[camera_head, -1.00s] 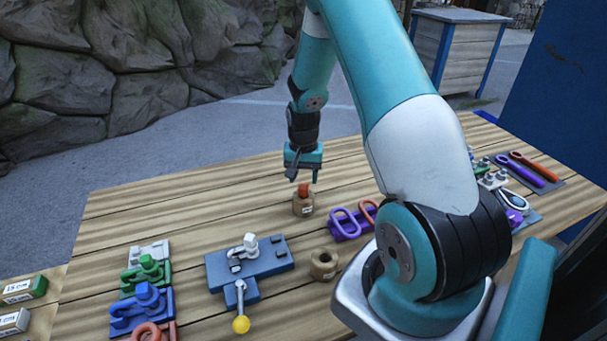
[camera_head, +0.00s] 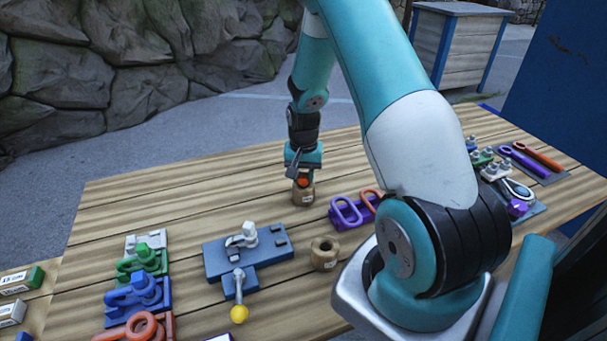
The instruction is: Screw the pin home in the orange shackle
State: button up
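A pin with an orange head (camera_head: 303,182) stands upright in a round tan holder (camera_head: 303,196) near the far side of the table. My gripper (camera_head: 303,175) points straight down over the pin, its fingers at the head. Whether they are closed on it is too small to tell. An orange piece with a ring (camera_head: 138,329), shackle-like, lies at the front left, partly cut off by the picture's lower edge. An orange loop (camera_head: 370,197) stands beside a purple one (camera_head: 346,212) right of the holder, partly hidden by my arm.
An empty-looking tan holder (camera_head: 324,254) stands nearer. A blue fixture (camera_head: 228,264) with a yellow-knobbed lever (camera_head: 239,314) sits at centre left. White, green (camera_head: 143,263) and blue (camera_head: 140,295) pieces line the left. Tools (camera_head: 535,160) lie at the right. Bare planks surround the pin's holder.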

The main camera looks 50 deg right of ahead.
jog(key=shift+c, duration=1.2)
jog(key=shift+r+p, duration=3.1)
jog(key=shift+r, duration=1)
